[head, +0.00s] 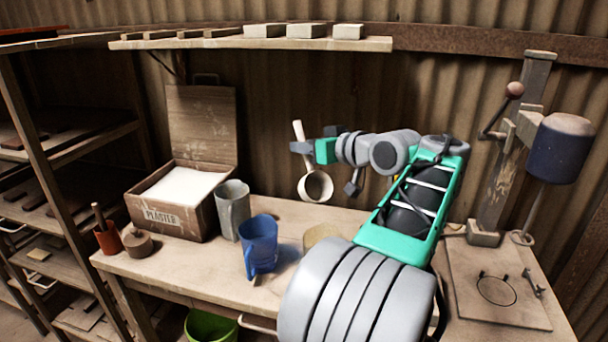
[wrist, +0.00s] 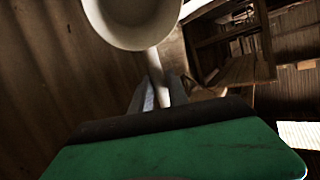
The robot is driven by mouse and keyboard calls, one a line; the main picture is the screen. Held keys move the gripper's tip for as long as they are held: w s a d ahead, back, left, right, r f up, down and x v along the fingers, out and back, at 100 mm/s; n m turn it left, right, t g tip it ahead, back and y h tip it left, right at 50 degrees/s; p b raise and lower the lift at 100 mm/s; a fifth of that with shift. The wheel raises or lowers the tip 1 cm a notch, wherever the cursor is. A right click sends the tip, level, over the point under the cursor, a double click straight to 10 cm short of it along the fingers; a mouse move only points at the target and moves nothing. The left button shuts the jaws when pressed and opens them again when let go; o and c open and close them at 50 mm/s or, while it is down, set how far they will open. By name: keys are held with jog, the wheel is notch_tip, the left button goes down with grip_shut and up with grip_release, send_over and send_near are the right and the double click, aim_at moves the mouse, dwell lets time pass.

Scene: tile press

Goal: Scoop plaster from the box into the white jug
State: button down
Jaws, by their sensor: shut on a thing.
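My gripper (head: 302,147) is shut on the handle of a pale scoop (head: 316,187), raised above the bench. The scoop's bowl hangs below the fingers; I cannot tell whether anything is in it. In the wrist view the scoop (wrist: 133,22) shows at the top, its handle between the fingers (wrist: 158,92). The wooden plaster box (head: 173,218) stands at the left of the bench, lid up, with white plaster (head: 180,187) inside. A greyish-white jug (head: 232,211) stands upright just right of the box. My gripper is right of and above both.
A blue jug (head: 259,246) stands in front of the pale jug. A beige container (head: 320,235) is partly hidden behind my arm. A small brown pot (head: 137,243) and a red-brown cup (head: 108,238) stand at the left edge. A press (head: 500,170) stands right; a shelf (head: 250,43) hangs above.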

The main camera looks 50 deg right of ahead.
jog(key=w+d+f+m+g+y+p, duration=0.1)
jog(key=w+f+g+p, duration=0.3)
jog(key=f+g+p, duration=0.4)
jog(key=f+y+p, duration=0.1)
jog(key=p, duration=0.5)
jog(key=shift+w+d+g, duration=0.15)
jog(key=shift+w+g, duration=0.05)
jog(key=shift+g, duration=0.1)
dwell(0.5)
